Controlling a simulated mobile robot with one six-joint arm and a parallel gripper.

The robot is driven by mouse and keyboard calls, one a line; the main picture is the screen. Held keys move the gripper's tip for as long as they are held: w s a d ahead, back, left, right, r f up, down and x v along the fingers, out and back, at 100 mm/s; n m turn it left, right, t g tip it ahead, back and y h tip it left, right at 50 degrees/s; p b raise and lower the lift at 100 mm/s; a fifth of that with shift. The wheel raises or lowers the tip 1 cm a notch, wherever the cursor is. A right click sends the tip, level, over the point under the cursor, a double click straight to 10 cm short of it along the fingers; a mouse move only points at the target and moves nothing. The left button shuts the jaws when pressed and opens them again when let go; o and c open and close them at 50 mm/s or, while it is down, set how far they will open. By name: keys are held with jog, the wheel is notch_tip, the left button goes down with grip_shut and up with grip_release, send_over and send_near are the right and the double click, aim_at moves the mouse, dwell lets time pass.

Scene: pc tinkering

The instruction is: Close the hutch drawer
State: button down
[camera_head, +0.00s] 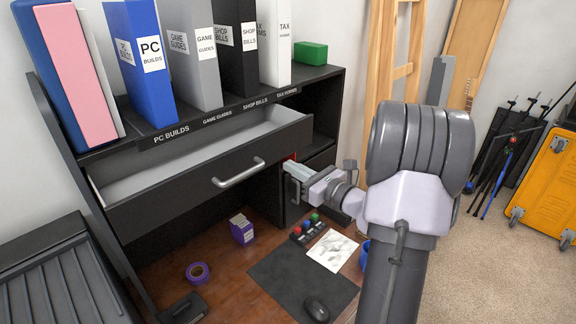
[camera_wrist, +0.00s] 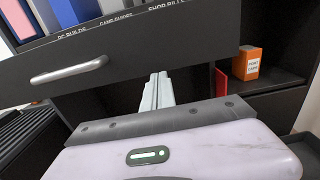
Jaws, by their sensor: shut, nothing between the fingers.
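The hutch drawer (camera_head: 200,188) is black with a pale interior and is pulled well out below the binder shelf. Its bar handle (camera_head: 238,173) is grey metal on the drawer front. In the wrist view the drawer front (camera_wrist: 130,62) and its handle (camera_wrist: 70,70) are at the upper left. My gripper (camera_head: 290,168) is shut and empty, to the right of the handle and near the drawer's right end. In the wrist view my gripper (camera_wrist: 156,88) points toward the lower edge of the drawer front. I cannot tell whether it touches the drawer.
Several binders (camera_head: 147,60) and a green box (camera_head: 310,52) stand on the shelf above. An orange box (camera_wrist: 247,64) sits in a cubby right of my gripper. The desk below holds purple tape (camera_head: 198,272), a mouse (camera_head: 317,308) and a paper (camera_head: 332,250). Carpet is open at right.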

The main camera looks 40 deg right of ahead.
jog(key=shift+w+a, duration=0.1)
jog(key=shift+w, duration=0.9)
